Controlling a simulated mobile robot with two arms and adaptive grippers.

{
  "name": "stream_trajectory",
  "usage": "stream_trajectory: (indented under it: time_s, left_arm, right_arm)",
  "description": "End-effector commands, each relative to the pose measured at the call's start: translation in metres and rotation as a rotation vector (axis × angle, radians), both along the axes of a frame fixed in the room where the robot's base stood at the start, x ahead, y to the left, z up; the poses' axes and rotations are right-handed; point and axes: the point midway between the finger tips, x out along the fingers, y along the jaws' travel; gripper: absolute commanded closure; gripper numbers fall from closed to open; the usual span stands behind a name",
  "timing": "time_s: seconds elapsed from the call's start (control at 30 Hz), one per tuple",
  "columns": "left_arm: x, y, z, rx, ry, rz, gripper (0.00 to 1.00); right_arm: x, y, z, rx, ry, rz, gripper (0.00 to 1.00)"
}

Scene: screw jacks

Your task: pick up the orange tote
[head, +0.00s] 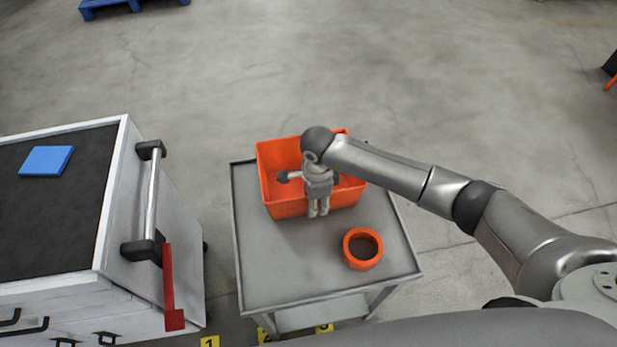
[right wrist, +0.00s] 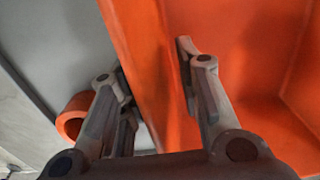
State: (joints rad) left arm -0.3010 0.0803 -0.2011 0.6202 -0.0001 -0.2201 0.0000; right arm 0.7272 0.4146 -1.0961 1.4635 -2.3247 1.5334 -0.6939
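The orange tote (head: 285,207) is an open box, empty as far as I can see, standing on the back part of a grey cart top. My right gripper (head: 318,210) points down at the tote's near wall and hides part of it. In the right wrist view, the fingers of my right gripper (right wrist: 157,85) straddle the wall of the tote (right wrist: 143,50), one inside and one outside. Any lift off the cart cannot be seen. My left gripper is not in view.
An orange ring (head: 350,259) lies on the grey cart (head: 275,275) in front of the tote. At left stands a white cabinet (head: 175,255) with a bar handle, a red lever (head: 168,285) and a blue block (head: 46,160) on top. A blue pallet (head: 105,7) lies far back.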

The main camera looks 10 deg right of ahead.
Motion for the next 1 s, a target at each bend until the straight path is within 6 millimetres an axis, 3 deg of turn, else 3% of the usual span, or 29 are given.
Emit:
stream_trajectory:
  time_s: [0.03,0.2,1.0]
  left_arm:
    - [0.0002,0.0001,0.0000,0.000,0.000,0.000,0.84]
    - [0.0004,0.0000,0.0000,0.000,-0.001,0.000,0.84]
    - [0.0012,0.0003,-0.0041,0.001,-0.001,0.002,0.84]
  right_arm:
    - [0.0001,0.0000,0.0002,0.000,0.000,0.000,0.78]
    - [0.0001,-0.0001,0.0004,0.000,0.000,0.000,1.00]
    - [-0.0018,0.0003,0.0052,0.001,0.007,0.000,1.00]
